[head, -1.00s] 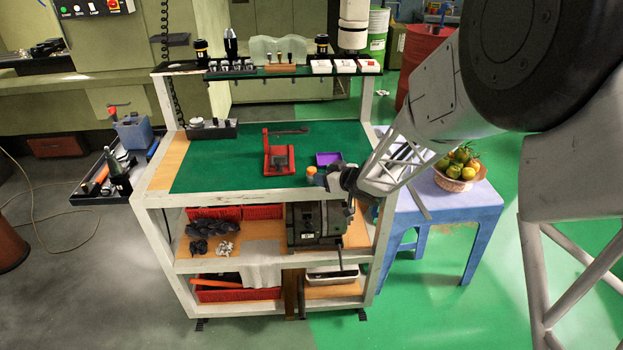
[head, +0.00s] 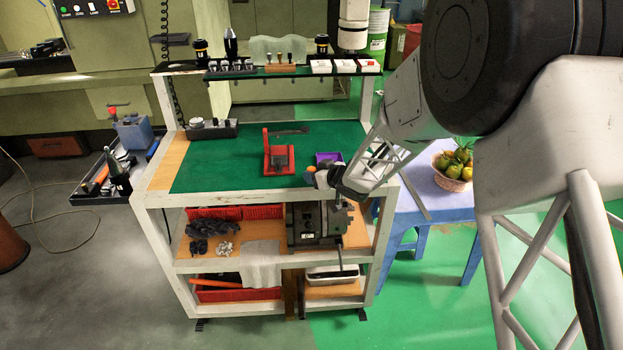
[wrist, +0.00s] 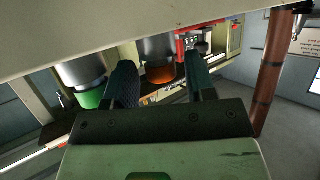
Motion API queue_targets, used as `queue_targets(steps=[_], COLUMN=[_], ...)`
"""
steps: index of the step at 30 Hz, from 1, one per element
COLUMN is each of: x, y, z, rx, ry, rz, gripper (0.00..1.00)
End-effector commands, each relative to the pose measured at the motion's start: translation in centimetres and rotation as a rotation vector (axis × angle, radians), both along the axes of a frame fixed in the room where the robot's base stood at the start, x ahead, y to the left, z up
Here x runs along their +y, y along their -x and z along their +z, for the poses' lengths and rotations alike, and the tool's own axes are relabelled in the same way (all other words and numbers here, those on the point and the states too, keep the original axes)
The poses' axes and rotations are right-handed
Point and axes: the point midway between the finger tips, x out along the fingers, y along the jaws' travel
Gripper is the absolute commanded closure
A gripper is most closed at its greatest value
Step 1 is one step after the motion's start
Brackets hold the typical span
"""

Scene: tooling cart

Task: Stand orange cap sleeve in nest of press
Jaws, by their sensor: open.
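The orange cap sleeve (head: 310,170) stands near the front right of the green cart top, partly hidden by my gripper (head: 321,178). In the wrist view a grey cylinder with an orange end (wrist: 160,74) shows between the two spread fingers of my gripper (wrist: 159,64). I see no clear finger contact with it. The red press (head: 267,153) stands left of my gripper, with a grey nest (head: 281,162) on its base and a dark lever pointing right. Red parts, likely of the press, show in the wrist view (wrist: 183,43).
A purple tray (head: 328,158) lies just behind my gripper. A grey cylinder with a green end (wrist: 86,82) shows left of the fingers. A grey block with parts (head: 211,130) sits at the back left. The green top (head: 222,165) left of the press is clear.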

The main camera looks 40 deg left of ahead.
Motion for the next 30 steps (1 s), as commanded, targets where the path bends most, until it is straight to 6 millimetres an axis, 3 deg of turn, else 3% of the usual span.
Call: queue_targets(steps=[5,21,30], x=[0.89,0.89,0.88], y=[-0.09,-0.11,-0.12], z=[-0.35,-0.34,-0.33], rx=[-0.001,-0.001,-0.001], ry=[0.000,-0.001,-0.001], rz=[0.001,0.000,0.000], gripper=[0.49,0.49,0.92])
